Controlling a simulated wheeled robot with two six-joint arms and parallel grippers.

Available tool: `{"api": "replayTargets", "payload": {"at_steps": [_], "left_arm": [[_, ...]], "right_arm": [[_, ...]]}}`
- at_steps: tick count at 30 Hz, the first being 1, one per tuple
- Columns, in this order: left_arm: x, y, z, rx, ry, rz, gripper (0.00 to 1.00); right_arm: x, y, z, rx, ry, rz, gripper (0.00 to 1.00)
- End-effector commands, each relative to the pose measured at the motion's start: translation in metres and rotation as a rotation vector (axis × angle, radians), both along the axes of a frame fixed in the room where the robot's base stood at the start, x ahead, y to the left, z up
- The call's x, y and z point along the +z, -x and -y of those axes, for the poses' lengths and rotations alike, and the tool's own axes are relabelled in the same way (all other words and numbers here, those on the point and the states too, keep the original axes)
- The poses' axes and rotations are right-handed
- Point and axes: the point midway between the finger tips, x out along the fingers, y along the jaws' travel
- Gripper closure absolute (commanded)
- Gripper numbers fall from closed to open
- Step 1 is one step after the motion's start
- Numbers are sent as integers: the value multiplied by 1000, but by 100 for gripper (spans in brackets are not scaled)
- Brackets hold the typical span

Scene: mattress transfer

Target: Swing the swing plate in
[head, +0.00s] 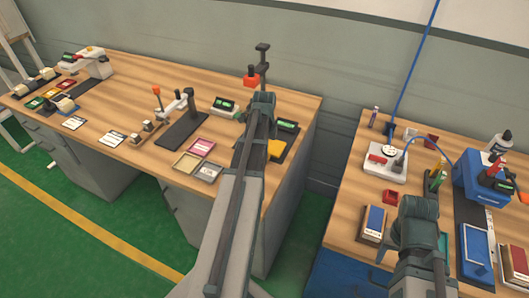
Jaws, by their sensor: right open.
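Which part is the swing plate is too small to tell. A white unit (385,161) with a round white disc (389,151) stands on the right bench; nothing touches the disc that I can see. My right arm (417,228) comes up from the bottom right in front of this bench. Its gripper is hard to make out at the far end, open and apart from the white unit. My left arm (242,190) reaches up the middle, in front of the left bench; its gripper is hidden.
The left bench (145,95) carries a black post stand (263,62), small trays (186,162) and fixtures. The right bench (348,207) holds a blue machine (477,180), a white bottle (499,143) and a blue tray (476,250). A gap separates the benches.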

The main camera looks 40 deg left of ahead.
Motion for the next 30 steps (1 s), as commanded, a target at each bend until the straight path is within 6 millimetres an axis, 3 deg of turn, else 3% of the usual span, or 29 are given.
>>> {"api": "replayTargets", "payload": {"at_steps": [6,7,12,23,30], "left_arm": [[0,-1,-2,1,-2,0,100],[0,-1,-2,1,-2,0,72],[0,-1,-1,1,-1,1,45],[2,0,-1,1,-1,1,45],[19,0,-1,1,-1,1,45]], "right_arm": [[0,0,0,0,0,0,45],[0,0,0,0,0,0,45],[0,0,0,0,0,0,45],[2,0,0,0,0,0,45],[19,0,0,0,0,0,45]]}}
